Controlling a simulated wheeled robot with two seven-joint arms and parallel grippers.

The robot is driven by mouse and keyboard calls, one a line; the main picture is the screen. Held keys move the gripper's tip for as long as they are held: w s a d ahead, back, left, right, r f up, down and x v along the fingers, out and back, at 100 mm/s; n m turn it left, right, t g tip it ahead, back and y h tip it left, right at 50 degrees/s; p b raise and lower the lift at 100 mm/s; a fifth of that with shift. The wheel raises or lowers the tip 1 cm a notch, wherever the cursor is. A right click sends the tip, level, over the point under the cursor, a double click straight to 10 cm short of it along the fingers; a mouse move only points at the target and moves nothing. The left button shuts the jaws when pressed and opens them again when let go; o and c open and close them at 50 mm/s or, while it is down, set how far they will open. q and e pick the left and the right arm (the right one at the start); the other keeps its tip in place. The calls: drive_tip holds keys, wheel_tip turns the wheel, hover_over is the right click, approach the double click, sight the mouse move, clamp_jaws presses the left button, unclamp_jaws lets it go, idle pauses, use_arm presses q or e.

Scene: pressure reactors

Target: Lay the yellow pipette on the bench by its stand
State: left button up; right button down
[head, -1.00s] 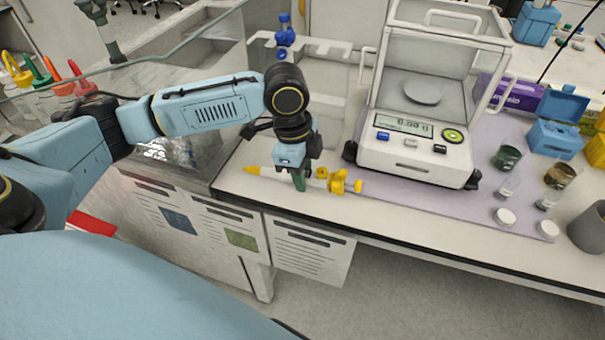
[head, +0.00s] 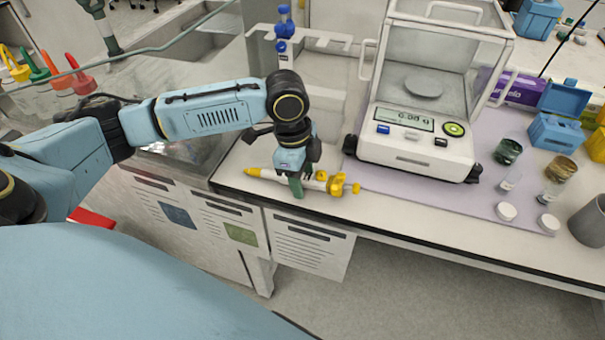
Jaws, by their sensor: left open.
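The yellow pipette (head: 337,186) lies on its side on the white bench (head: 232,182), near the front edge. Its yellow tip points left and its yellow plunger end points right. My left gripper (head: 296,187) is open, fingers pointing down, right at the middle of the pipette's body and hiding part of it. The white pipette stand (head: 328,41) is behind it, with a blue pipette (head: 284,30) hanging in it. My right gripper is not in view.
A balance with a glass draft shield (head: 415,145) stands right of the pipette on a lilac mat (head: 395,189). Vials, white caps (head: 506,211), a grey cup (head: 590,222) and a blue box (head: 556,136) are further right. A glass-walled enclosure is at left.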

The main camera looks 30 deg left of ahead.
use_arm(q)
wheel_tip(320, 180, up, 13)
drive_tip(key=a+p, duration=0.2)
drive_tip(key=p, duration=0.1)
drive_tip(key=shift+s, duration=0.25)
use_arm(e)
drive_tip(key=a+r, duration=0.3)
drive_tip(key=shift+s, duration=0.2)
use_arm(q)
drive_tip(key=shift+s, duration=0.1)
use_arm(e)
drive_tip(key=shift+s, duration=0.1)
